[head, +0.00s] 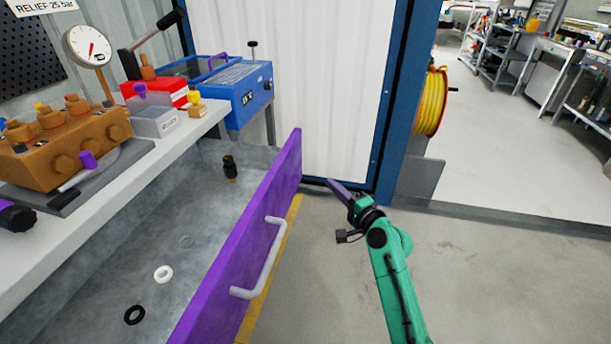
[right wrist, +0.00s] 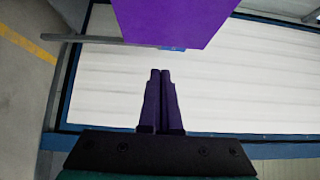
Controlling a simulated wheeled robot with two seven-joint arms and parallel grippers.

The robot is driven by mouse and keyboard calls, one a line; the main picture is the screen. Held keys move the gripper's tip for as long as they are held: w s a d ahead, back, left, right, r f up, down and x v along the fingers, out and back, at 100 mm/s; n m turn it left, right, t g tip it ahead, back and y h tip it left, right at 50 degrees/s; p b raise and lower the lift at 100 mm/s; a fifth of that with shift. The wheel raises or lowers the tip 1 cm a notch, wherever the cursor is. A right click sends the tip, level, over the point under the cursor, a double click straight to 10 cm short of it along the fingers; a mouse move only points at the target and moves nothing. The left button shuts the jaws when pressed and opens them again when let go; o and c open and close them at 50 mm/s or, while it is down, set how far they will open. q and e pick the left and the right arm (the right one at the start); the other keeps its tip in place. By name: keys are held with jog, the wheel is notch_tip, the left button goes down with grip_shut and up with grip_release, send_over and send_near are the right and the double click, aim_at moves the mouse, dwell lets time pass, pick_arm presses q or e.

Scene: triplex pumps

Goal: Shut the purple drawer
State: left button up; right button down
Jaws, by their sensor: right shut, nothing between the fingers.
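The purple drawer (head: 240,250) is pulled out from under the bench, its front panel slanting across the head view, with a pale bar handle (head: 264,262) on its outer face. In the right wrist view a purple panel of the drawer (right wrist: 175,22) shows at the top, with a grey bar to its left. My right gripper (head: 332,182) is shut and empty, to the right of the drawer's far end and apart from the handle. Its purple fingers also show in the right wrist view (right wrist: 160,75), side by side below the panel. My left gripper is not in view.
Inside the drawer lie a white ring (head: 163,274), a black ring (head: 134,315) and a small dark fitting (head: 230,168). The floor (head: 490,280) at right is clear.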

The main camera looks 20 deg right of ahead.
jog(key=w+a, duration=0.1)
jog(key=w, duration=0.2)
jog(key=w+a, duration=0.3)
jog(key=w, duration=0.2)
jog(key=shift+w+a+f, duration=0.2)
jog(key=shift+w, duration=0.1)
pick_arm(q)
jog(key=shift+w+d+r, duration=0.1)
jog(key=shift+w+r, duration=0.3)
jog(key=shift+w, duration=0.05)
pick_arm(e)
jog(key=shift+w+a, duration=0.1)
jog(key=shift+a, duration=0.1)
pick_arm(q)
jog(key=shift+b, duration=0.3)
